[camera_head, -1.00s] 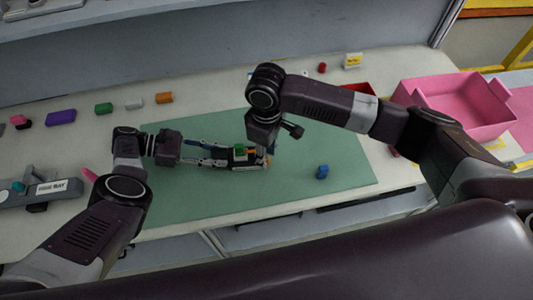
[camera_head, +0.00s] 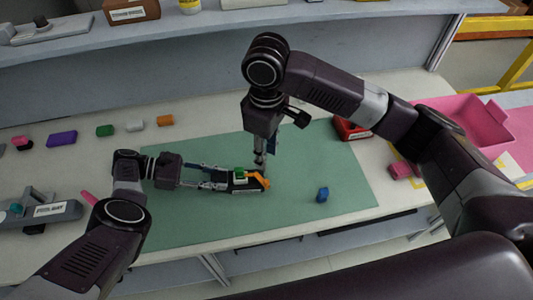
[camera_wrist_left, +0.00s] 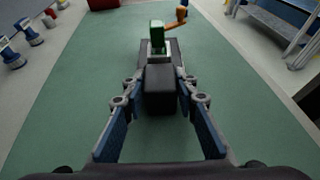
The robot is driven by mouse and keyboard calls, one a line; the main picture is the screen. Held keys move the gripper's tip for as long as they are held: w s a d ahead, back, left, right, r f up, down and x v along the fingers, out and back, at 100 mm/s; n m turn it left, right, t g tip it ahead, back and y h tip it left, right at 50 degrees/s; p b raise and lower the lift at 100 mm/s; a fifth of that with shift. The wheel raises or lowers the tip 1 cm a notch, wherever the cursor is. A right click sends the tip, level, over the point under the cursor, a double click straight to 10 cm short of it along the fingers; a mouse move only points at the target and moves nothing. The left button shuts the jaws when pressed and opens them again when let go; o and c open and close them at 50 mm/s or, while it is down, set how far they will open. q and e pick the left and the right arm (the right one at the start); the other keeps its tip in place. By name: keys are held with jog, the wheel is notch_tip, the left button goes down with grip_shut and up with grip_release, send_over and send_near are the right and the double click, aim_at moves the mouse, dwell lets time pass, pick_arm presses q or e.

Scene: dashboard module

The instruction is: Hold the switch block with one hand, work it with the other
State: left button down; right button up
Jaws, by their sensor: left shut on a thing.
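The switch block (camera_head: 243,184) is a dark block on the green mat (camera_head: 200,228), with a green part on top and an orange lever (camera_head: 261,180) at its right end. In the left wrist view the block (camera_wrist_left: 159,100) lies between the finger pads, with the green part (camera_wrist_left: 157,40) and orange lever (camera_wrist_left: 176,20) beyond. My left gripper (camera_head: 226,181) is shut on the block from the left. My right gripper (camera_head: 261,162) points down just behind the orange lever. I cannot tell whether it touches the lever or how far its fingers are apart.
A small blue block (camera_head: 322,194) lies on the mat to the right. A red box (camera_head: 352,130) and a pink bin (camera_head: 470,125) stand at the right. Several coloured blocks line the back left, and a grey fixture (camera_head: 40,212) sits at the left.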

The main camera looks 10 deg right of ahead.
pick_arm(q)
jog(key=c, duration=1.5)
grip_release()
jog(key=shift+o, duration=0.2)
